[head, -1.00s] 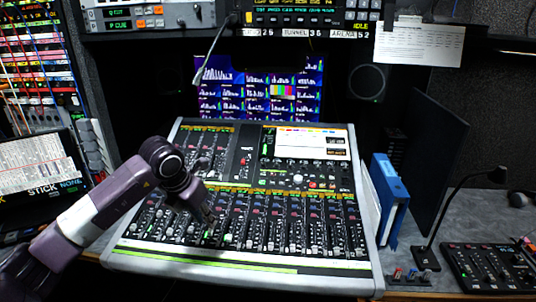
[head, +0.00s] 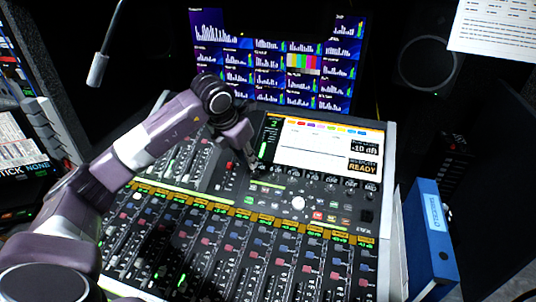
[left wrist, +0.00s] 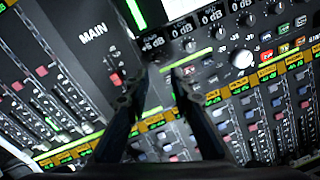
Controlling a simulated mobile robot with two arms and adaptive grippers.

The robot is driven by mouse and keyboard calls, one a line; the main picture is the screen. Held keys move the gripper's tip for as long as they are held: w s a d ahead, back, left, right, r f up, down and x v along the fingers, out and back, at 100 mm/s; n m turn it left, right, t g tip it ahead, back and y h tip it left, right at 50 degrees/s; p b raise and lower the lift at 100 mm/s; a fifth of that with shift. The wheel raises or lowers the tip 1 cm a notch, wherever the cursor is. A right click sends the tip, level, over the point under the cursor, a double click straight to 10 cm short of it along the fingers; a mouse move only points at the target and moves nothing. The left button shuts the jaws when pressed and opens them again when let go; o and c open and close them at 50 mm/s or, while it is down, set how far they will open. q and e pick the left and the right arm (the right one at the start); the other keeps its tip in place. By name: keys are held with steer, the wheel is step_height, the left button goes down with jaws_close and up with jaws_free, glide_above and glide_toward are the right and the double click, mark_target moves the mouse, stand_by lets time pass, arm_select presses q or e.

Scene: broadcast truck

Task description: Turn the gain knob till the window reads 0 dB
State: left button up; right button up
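My left gripper (head: 252,160) is over the left end of this row. In the left wrist view the left gripper's (left wrist: 147,76) two dark fingers are apart with nothing held between them. A dark knob (left wrist: 158,57) with a small readout lies just beyond the tips; contact cannot be told. My right gripper is not in view.
A large white knob (head: 298,203) and coloured buttons sit below the knob row. Fader strips (head: 250,250) fill the console's front. A gooseneck microphone (head: 97,70) hangs at upper left. A blue binder (head: 430,240) stands close to the console's right side.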

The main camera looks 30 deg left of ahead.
mark_target(255, 172)
arm_select(q)
steer(key=p+x, duration=0.1)
steer(key=x, duration=0.5)
steer(key=shift+w+f+p, duration=0.3)
steer(key=shift+w+p, duration=0.05)
steer(key=shift+w+f, duration=0.15)
steer(key=shift+f, duration=0.25)
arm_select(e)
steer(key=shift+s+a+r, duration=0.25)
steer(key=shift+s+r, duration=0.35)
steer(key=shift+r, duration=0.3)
arm_select(q)
steer(key=shift+c, duration=0.7)
jaws_close()
